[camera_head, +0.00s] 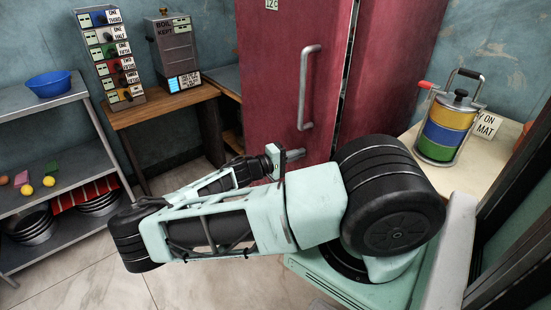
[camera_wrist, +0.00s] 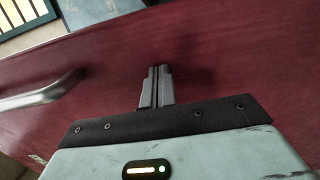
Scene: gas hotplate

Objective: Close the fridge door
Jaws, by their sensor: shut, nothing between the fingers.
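The dark red fridge door (camera_head: 270,85) stands upright in the middle of the head view, with a grey bar handle (camera_head: 308,88) near its right edge. A dark vertical gap with a pale strip runs between this edge and the red fridge body (camera_head: 395,75), so the door looks ajar. My gripper (camera_head: 296,155) is in front of the door, below the handle. In the wrist view my gripper (camera_wrist: 157,86) is shut and empty, pointing at the red door surface (camera_wrist: 225,65), with the handle (camera_wrist: 40,92) to its left. I cannot tell whether the fingertips touch the door.
A metal shelf (camera_head: 70,170) with a blue bowl (camera_head: 49,83) stands at the left. A wooden table (camera_head: 165,106) carries a labelled drawer tower (camera_head: 112,60) and a grey box (camera_head: 175,50). A striped canister (camera_head: 447,125) stands on the right counter (camera_head: 470,178). Tiled floor (camera_head: 90,280) shows lower left.

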